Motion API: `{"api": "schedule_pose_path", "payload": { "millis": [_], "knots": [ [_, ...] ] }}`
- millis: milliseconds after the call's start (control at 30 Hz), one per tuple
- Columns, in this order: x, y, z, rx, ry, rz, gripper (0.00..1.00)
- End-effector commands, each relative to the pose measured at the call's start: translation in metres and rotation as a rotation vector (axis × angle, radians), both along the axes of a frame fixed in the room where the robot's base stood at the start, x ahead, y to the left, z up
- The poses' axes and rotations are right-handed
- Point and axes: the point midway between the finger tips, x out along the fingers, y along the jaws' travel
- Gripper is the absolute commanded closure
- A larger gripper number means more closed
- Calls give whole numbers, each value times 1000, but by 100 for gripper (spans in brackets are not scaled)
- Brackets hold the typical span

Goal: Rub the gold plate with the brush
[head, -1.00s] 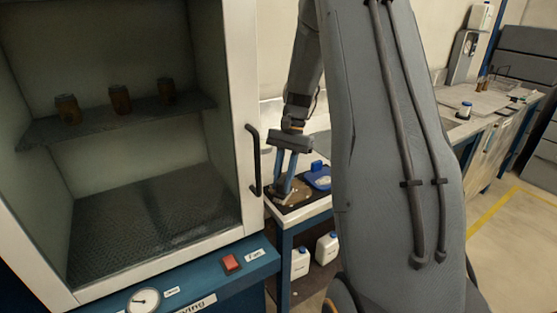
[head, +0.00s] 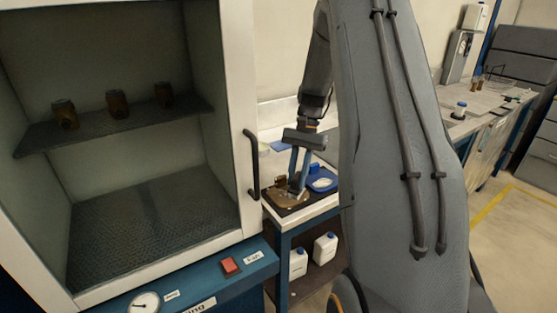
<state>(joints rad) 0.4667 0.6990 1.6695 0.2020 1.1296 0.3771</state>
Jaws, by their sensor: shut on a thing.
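The gold plate (head: 284,199) lies on a dark mat on the small side table, to the right of the open cabinet. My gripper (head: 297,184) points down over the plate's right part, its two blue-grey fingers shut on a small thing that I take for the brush. The brush is mostly hidden by the fingers and too small to make out. Its lower end appears at or just above the plate; I cannot tell whether they touch.
A blue dish-like device (head: 322,182) stands right of the plate. The open cabinet (head: 248,215) with its black handle (head: 252,165) is close on the left. White bottles (head: 325,248) stand on the lower shelf. A small brown piece (head: 281,182) is behind the plate.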

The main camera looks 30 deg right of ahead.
Motion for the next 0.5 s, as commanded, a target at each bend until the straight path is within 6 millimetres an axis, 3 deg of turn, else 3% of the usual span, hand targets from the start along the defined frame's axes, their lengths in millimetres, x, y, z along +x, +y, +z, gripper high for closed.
{"api": "schedule_pose_path", "payload": {
  "millis": [500],
  "knots": [
    [-4, 43, 1, 1, 2, -9, 100]
  ]
}}
